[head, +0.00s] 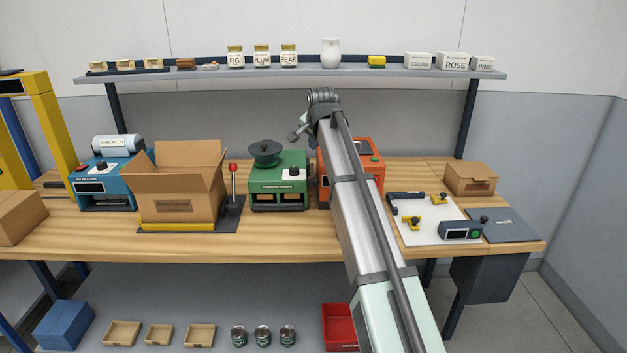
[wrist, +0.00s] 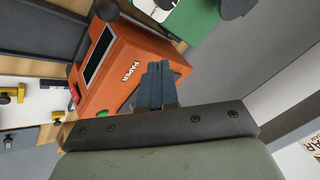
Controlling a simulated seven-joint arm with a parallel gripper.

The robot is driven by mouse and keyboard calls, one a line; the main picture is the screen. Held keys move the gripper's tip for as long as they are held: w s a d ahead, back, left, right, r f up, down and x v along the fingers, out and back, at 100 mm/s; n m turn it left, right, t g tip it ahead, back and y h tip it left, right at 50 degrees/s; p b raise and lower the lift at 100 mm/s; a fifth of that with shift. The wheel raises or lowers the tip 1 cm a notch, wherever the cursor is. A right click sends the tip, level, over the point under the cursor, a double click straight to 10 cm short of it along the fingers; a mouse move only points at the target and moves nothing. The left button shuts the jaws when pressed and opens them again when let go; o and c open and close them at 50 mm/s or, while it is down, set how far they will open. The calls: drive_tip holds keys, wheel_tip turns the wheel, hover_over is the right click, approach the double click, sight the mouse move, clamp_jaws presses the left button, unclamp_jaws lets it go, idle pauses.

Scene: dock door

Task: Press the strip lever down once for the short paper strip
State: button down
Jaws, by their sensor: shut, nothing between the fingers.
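The orange machine (head: 370,172), marked PAPER in the wrist view (wrist: 118,75), stands on the bench behind my arm, which hides much of it. A dark round knob (wrist: 107,11) shows at its edge in the wrist view; it may be the strip lever's end, but I cannot tell for sure. My gripper (wrist: 158,72) is shut and empty, its blue-grey fingers in front of the orange housing in the wrist view. I cannot see contact with a lever. No short paper strip is clearly visible.
A green machine (head: 278,190) stands just left of the orange one. Further left are a red-knobbed lever (head: 233,168), an open carton (head: 176,192) and a blue machine (head: 97,186). A white board (head: 424,232) with small tools lies right. A shelf (head: 300,75) runs above.

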sight(314, 180)
drive_tip(key=shift+s+f, duration=0.2)
drive_tip(key=shift+f, duration=1.1)
drive_tip(key=shift+s+f, duration=0.2)
drive_tip(key=shift+f, duration=1.15)
drive_tip(key=shift+s+f, duration=0.2)
drive_tip(key=shift+f, duration=1.1)
drive_tip(key=shift+f, duration=0.1)
drive_tip(key=shift+s+f, duration=0.1)
drive_tip(key=shift+f, duration=0.25)
